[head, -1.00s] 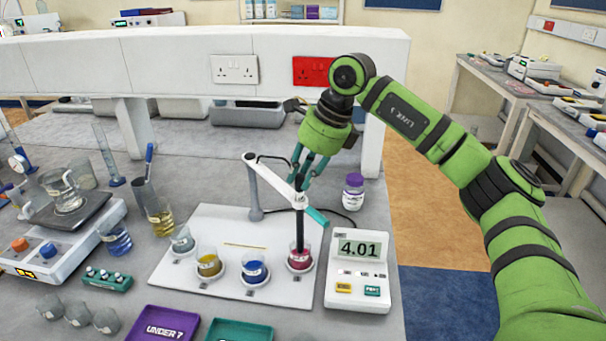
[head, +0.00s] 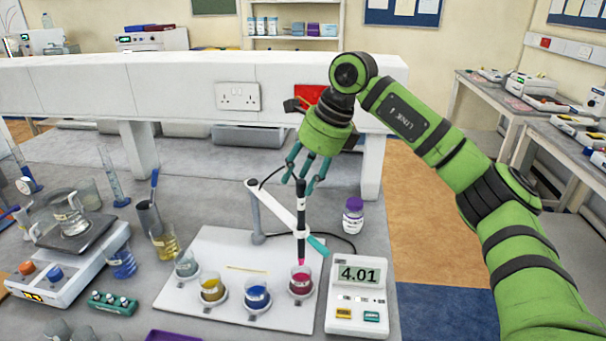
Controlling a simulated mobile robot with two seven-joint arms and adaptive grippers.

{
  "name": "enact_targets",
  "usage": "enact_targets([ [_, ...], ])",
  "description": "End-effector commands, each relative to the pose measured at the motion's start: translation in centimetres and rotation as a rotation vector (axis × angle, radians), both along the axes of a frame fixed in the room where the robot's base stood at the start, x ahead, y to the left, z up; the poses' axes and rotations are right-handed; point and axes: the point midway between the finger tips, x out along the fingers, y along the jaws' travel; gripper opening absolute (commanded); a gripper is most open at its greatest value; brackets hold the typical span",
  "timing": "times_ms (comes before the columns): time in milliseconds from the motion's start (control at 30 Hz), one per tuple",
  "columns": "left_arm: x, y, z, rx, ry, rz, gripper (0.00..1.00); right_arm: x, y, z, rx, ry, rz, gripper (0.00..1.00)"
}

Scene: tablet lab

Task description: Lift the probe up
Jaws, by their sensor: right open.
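The black probe (head: 301,222) hangs upright from the white hinged arm (head: 276,203) of its stand. Its pink-tinted tip is at about the mouth of the beaker of red liquid (head: 300,284); I cannot tell whether it clears the rim. My right gripper (head: 303,179) is open, its teal fingers spread just above the top of the probe, with nothing held. The meter (head: 359,295) to the right reads 4.01. My left gripper is not in view.
Beakers of blue (head: 256,298) and yellow (head: 212,289) liquid and a clear one (head: 187,265) stand on the white board (head: 215,240). A purple-capped bottle (head: 353,217) stands behind the meter. A white raised shelf (head: 180,85) runs behind.

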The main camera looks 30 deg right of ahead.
Motion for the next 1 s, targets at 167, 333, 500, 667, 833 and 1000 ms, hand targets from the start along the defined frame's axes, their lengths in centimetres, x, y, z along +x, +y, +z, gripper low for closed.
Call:
enact_targets([
  [167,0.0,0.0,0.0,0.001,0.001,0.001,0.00,-0.3,-0.4,1.2,0.000,-0.001,-0.001,0.44],
  [333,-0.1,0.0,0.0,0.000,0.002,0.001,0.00,-1.2,-1.2,4.3,0.000,-0.004,-0.001,0.44],
  [500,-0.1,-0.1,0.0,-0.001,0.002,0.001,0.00,-2.1,-2.1,7.7,0.002,-0.004,-0.001,0.44],
  [667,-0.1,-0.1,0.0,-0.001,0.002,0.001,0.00,-2.8,-2.8,10.0,0.000,-0.004,0.000,0.44],
  [833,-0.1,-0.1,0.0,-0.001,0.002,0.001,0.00,-3.1,-3.1,11.1,0.000,-0.003,-0.001,0.44],
  [1000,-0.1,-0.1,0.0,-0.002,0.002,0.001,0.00,-3.2,-3.2,11.2,0.000,-0.002,0.001,0.44],
])
